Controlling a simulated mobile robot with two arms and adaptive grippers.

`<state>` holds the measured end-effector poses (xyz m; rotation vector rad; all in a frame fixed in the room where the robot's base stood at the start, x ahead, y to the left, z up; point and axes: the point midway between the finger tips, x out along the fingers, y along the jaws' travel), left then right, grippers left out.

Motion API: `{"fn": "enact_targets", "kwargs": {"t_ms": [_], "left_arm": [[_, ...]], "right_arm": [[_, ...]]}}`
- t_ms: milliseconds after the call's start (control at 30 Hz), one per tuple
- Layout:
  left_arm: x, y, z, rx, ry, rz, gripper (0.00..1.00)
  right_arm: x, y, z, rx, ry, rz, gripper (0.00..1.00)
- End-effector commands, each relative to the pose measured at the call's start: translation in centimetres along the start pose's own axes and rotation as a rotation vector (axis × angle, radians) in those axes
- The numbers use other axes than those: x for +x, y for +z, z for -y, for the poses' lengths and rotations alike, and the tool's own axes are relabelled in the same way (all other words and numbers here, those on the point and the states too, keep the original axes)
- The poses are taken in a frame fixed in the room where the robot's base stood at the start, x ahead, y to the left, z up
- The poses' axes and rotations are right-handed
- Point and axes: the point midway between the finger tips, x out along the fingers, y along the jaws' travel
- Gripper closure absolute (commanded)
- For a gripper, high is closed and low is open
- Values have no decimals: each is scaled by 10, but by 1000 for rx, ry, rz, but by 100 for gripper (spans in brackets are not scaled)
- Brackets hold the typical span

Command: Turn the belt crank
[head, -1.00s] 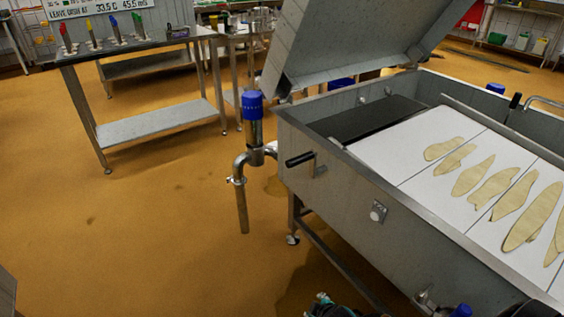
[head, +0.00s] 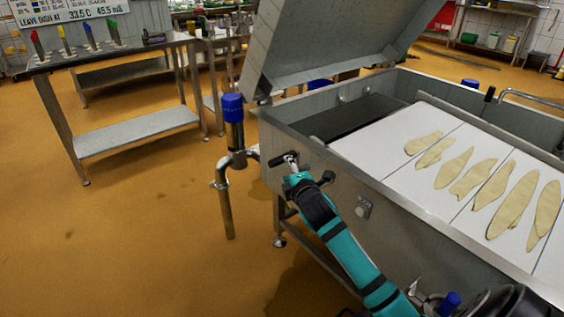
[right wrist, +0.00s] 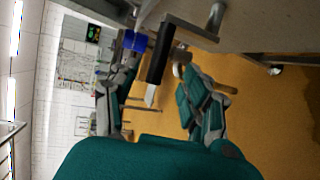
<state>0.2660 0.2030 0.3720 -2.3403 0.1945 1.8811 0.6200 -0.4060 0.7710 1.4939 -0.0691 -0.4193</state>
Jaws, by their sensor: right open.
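The belt crank has a black handle (head: 281,160) on the near left side wall of the steel vat. In the right wrist view the black crank handle (right wrist: 160,52) shows in the space between the fingers. My right gripper (head: 300,169) is beside the crank in the head view, at the end of a teal arm that comes in from the lower right. In the right wrist view the right gripper (right wrist: 157,80) has its teal fingers spread apart and is open. I cannot tell whether a finger touches the handle. My left gripper is not in view.
The steel vat (head: 415,235) holds a white belt (head: 385,155) with several flat yellowish pieces. A pipe with a blue cap (head: 232,107) stands left of the crank. A steel table (head: 120,54) with coloured-handled tools is at the back left. The floor at left is clear.

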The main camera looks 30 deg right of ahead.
Motion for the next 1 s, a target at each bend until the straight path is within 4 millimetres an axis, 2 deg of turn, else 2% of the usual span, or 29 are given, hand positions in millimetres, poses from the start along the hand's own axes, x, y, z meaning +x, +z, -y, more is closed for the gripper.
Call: {"fn": "enact_targets", "kwargs": {"t_ms": [33, 200, 400, 600, 833, 867, 1000], "left_arm": [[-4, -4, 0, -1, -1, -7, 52], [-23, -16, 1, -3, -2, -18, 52], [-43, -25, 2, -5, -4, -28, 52], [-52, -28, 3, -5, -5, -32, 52], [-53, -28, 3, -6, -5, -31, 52], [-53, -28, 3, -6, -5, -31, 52], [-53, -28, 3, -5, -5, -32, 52]], "right_arm": [[13, 0, 1, 3, 1, 0, 52], [48, 0, 1, 3, 0, 0, 52], [77, -1, 1, 4, 0, -1, 52], [88, -1, 0, 2, 0, -1, 52], [88, -1, 0, 2, 0, -2, 52], [88, -1, 0, 2, 0, -2, 54], [88, -1, 0, 2, -1, -1, 72]]}}
